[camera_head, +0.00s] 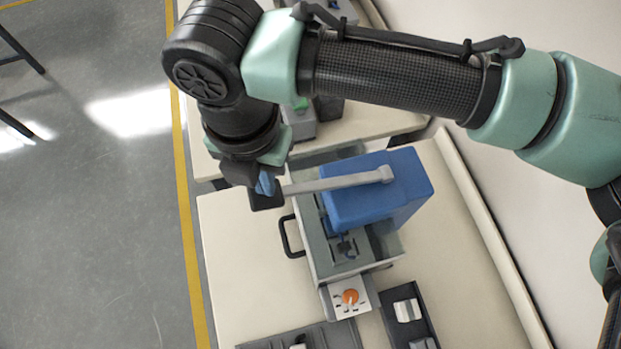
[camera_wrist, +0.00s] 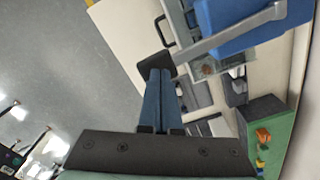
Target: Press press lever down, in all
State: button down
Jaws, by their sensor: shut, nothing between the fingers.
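The press is a grey machine with a blue housing (camera_head: 378,192) on the table. Its press lever (camera_head: 335,183) is a pale grey bar from the right side of the housing, ending at the left in a dark grip. My gripper (camera_head: 265,186) is at that dark grip end, with blue fingers shut together. In the wrist view my gripper (camera_wrist: 160,76) points at the dark grip (camera_wrist: 155,61) of the lever (camera_wrist: 228,36), overlapping it or very close. I cannot tell whether they touch. The lever looks roughly level; part of its grip end is hidden by my gripper.
A panel with an orange knob (camera_head: 350,297) sits at the press's front. Dark trays (camera_head: 409,313) with pale parts lie on the near table. A black handle (camera_head: 289,237) sticks out at the press's left. Another table stands behind. Open floor (camera_head: 90,230) lies left of the yellow line.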

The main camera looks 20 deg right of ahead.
notch_tip(320, 180, down, 8)
jog(key=b, duration=0.5)
dwell(0.9)
notch_tip(320, 180, up, 13)
jog(key=p, duration=1.1)
jog(key=shift+r, duration=0.15)
dwell(0.8)
